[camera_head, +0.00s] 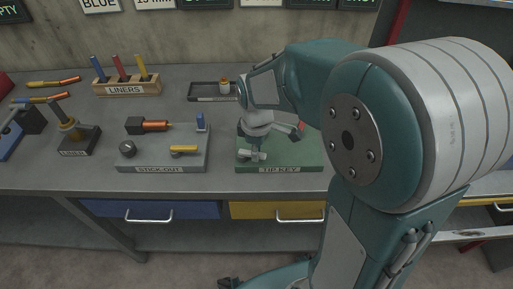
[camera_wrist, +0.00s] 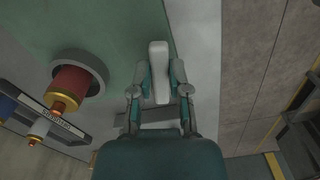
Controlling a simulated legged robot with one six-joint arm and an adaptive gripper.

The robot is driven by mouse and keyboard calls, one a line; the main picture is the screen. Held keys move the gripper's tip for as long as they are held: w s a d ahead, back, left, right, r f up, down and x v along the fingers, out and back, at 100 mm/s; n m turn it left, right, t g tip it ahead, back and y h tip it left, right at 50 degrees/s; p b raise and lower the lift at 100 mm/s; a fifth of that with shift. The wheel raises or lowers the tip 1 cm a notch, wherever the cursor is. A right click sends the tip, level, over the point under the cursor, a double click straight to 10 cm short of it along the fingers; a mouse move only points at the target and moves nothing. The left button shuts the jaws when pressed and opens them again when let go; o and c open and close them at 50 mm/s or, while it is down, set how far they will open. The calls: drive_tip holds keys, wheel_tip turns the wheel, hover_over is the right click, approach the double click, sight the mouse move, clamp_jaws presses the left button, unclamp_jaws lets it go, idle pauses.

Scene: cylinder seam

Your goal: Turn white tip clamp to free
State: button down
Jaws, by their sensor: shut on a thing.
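The white tip clamp (camera_wrist: 158,55) is a pale rounded lever in the wrist view, at upper centre, lying lengthwise between my fingers. In the head view it is a small white piece (camera_head: 252,156) at the front left of the green TIP KEY board (camera_head: 305,160). My gripper (camera_wrist: 160,82) is shut on the clamp, one finger on each side. In the head view my gripper (camera_head: 255,145) points down at the clamp from above, and my arm hides part of the board. The clamp's pivot is hidden.
In the wrist view a red cylinder (camera_wrist: 70,82) stands in a grey ring to the left. In the head view the STICK-OUT board (camera_head: 135,160) lies to the left, with the LINERS rack (camera_head: 127,88) and a dark tray (camera_head: 205,98) behind. Bare bench shows between the boards.

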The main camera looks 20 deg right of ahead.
drive_tip(key=m, duration=0.2)
drive_tip(key=s+a+m, duration=0.1)
drive_tip(key=m, duration=0.1)
drive_tip(key=shift+s+m, duration=0.1)
drive_tip(key=shift+m, duration=0.2)
drive_tip(key=m, duration=0.1)
drive_tip(key=a+m, duration=0.1)
drive_tip(key=m, duration=0.1)
drive_tip(key=shift+s+a+m, duration=0.15)
drive_tip(key=shift+s+m, duration=0.15)
drive_tip(key=m, duration=0.1)
drive_tip(key=a+m, duration=0.1)
drive_tip(key=m, duration=0.1)
drive_tip(key=shift+s+m, duration=0.1)
drive_tip(key=shift+m, duration=0.2)
drive_tip(key=shift+a+m, duration=0.35)
drive_tip(key=shift+m, duration=0.5)
drive_tip(key=shift+a+m, duration=0.3)
drive_tip(key=shift+m, duration=0.55)
drive_tip(key=c, duration=0.6)
unclamp_jaws()
drive_tip(key=shift+a, duration=0.1)
